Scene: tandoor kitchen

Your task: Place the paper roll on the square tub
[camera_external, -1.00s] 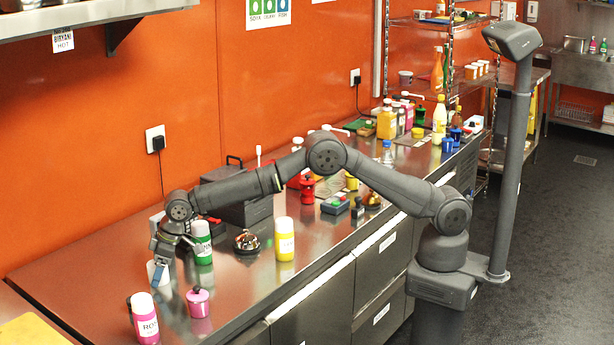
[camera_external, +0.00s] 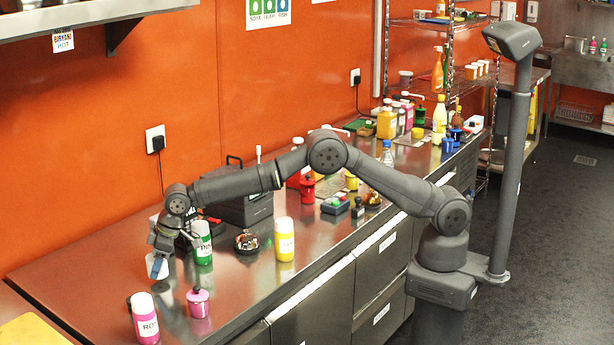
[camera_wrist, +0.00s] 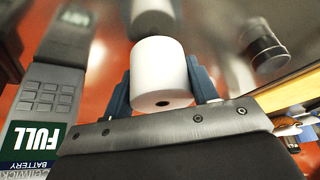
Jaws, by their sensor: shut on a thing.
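The white paper roll (camera_wrist: 162,72) is between the two blue fingers of my gripper (camera_wrist: 165,90) in the wrist view, with the hole in its end facing the camera. In the external view my gripper (camera_external: 158,264) points down near the counter's left end, and the roll (camera_external: 156,267) shows pale between its fingers. The gripper is shut on the roll. It looks just above the counter, and a reflection shows beyond it in the wrist view. I cannot single out the square tub in either view.
A green-labelled bottle (camera_external: 202,243) stands close right of my gripper. A pink bottle (camera_external: 145,320) and pink pot (camera_external: 198,301) stand nearer the front. A bell (camera_external: 246,243) and yellow bottle (camera_external: 284,240) stand farther right. In the wrist view, a grey keypad device (camera_wrist: 48,92) lies at left.

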